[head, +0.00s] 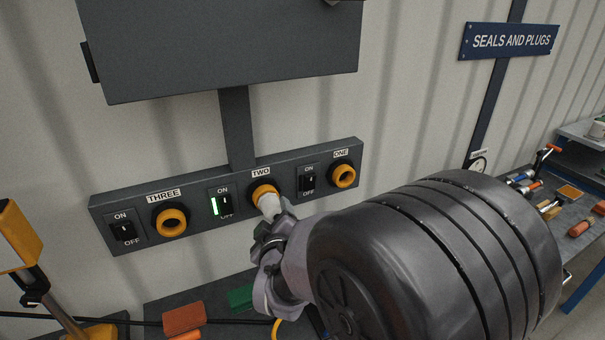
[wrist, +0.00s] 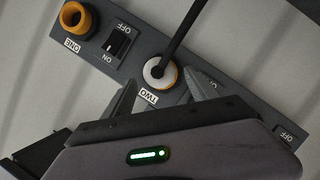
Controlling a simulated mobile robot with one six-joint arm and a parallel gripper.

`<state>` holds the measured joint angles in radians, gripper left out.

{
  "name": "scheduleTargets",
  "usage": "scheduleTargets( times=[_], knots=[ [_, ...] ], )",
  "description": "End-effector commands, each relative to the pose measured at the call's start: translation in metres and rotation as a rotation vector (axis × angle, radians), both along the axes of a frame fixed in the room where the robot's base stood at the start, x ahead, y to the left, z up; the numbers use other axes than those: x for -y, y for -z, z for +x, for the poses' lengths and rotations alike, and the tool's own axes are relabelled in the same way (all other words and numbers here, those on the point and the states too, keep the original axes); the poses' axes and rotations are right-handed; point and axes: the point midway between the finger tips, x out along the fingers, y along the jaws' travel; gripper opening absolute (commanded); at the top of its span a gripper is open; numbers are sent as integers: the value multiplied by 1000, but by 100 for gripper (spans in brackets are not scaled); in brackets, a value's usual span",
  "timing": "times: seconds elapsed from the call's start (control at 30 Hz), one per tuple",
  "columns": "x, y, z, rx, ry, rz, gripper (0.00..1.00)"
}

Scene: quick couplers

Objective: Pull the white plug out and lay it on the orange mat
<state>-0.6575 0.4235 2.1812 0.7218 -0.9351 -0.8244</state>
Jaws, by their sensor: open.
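The white plug (head: 268,203) sits in the orange-ringed socket (head: 260,190) labelled TWO on the grey wall panel. In the wrist view the plug (wrist: 155,76) shows end-on, with a dark cable (wrist: 180,40) running up from it. My gripper (head: 271,220) is at the plug, its fingers partly hidden by my arm. In the wrist view my gripper (wrist: 164,84) is open, with one finger on each side of the plug; I cannot tell whether they touch it. I cannot make out the orange mat for certain.
Sockets THREE (head: 171,221) and ONE (head: 343,175) are empty. The switch (head: 221,205) left of TWO shows a green light. A grey box (head: 225,50) hangs above. A red-brown block (head: 183,318) lies below; a small orange square (head: 570,192) lies on the cluttered right bench.

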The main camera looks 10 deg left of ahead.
Motion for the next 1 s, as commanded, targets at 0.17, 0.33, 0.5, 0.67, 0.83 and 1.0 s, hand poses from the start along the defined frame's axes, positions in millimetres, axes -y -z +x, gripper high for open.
scheduleTargets(
  times=[0.17, 0.33, 0.5, 0.67, 0.83, 1.0],
  knots=[
    [-9, 9, 29, -1, 1, 2, 68],
    [-12, 11, 39, -1, 1, 2, 68],
    [-12, 11, 39, -1, 1, 2, 68],
    [-12, 11, 39, -1, 1, 2, 44],
    [-12, 11, 39, -1, 1, 2, 11],
    [-12, 11, 39, 0, 0, 2, 24]
  ],
)
